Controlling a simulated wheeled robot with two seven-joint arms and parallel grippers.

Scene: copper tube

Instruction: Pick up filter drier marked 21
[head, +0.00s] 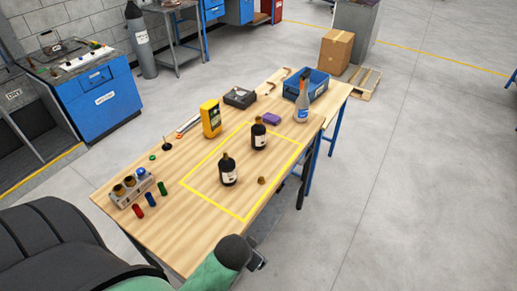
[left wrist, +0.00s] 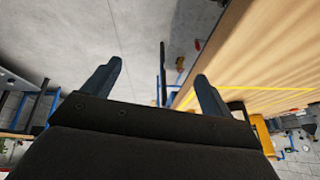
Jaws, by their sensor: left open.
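Two dark bottle-shaped canisters with pale labels stand upright in a yellow-outlined area of the wooden table: a nearer one (head: 228,170) and a farther one (head: 259,133). The label marks are too small to read, so I cannot tell which is 21. My left gripper (head: 258,262) is low by the table's near edge, apart from both canisters. In the left wrist view my left gripper (left wrist: 157,85) is open, with nothing between its fingers. The right gripper is not in view.
The wooden table (head: 130,225) also holds a yellow meter (head: 210,118), a spray bottle (head: 302,103), a blue bin (head: 306,84), a rack (head: 130,187) and small colored cylinders. A small brass piece (head: 262,180) lies near the nearer canister.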

